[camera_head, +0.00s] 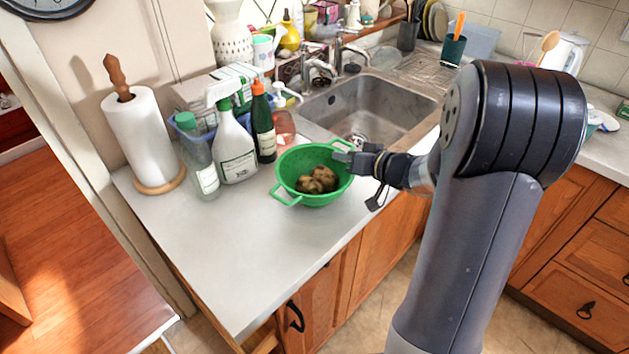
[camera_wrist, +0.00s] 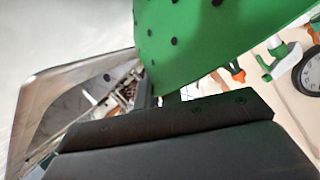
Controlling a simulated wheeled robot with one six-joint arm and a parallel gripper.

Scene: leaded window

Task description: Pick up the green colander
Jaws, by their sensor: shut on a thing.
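The green colander (camera_head: 290,168) is on the pale counter in the head view, left of the sink, with several brown lumps (camera_head: 318,180), perhaps potatoes, inside. It has a loop handle at its lower left. My gripper (camera_head: 346,160) is at its right rim and shut on it there. The fingers cover that part of the rim. In the wrist view the perforated green wall of the colander (camera_wrist: 205,40) fills the top middle, close against my gripper (camera_wrist: 165,95). I cannot tell whether the colander rests on the counter or is slightly raised.
Behind the colander stand a dark green bottle (camera_head: 263,128), a white spray bottle (camera_head: 233,145) and a clear bottle (camera_head: 200,165). A paper towel roll (camera_head: 146,140) is at the left. The sink (camera_head: 375,108) lies behind my gripper. The front counter (camera_head: 235,255) is bare.

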